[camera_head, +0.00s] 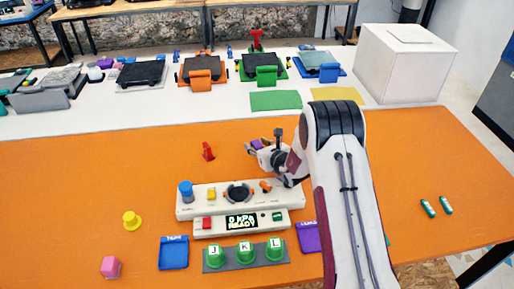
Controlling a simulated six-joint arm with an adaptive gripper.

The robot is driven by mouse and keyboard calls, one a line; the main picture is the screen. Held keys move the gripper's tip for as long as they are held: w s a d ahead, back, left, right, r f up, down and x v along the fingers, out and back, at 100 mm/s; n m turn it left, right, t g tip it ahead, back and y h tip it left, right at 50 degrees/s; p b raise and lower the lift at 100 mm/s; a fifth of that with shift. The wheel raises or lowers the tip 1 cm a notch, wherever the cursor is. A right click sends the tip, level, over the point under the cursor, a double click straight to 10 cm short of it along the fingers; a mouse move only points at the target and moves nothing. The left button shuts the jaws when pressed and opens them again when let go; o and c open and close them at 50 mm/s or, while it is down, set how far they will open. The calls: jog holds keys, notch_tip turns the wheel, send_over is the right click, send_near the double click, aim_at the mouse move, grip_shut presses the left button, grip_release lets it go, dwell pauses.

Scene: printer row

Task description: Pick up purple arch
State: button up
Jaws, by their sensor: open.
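A small purple piece (257,144), which looks like the purple arch, shows at the tip of my gripper (260,152), above the back of the white control console. It is too small to make out its shape clearly. My gripper is open, and its fingers are around or right beside the purple piece. I cannot tell whether they touch it. My arm comes in from the lower right and hides part of the table and of a purple tray (308,236).
The white console (290,197) with knobs and a display lies below my gripper. A red piece (208,151) stands to the left. The orange table's left side is mostly clear.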

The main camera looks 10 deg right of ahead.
aim_at(257, 144)
jog(key=shift+w, duration=0.1)
dwell(0.4)
grip_shut()
jog(key=shift+r, duration=0.1)
jog(key=shift+r, duration=4.9)
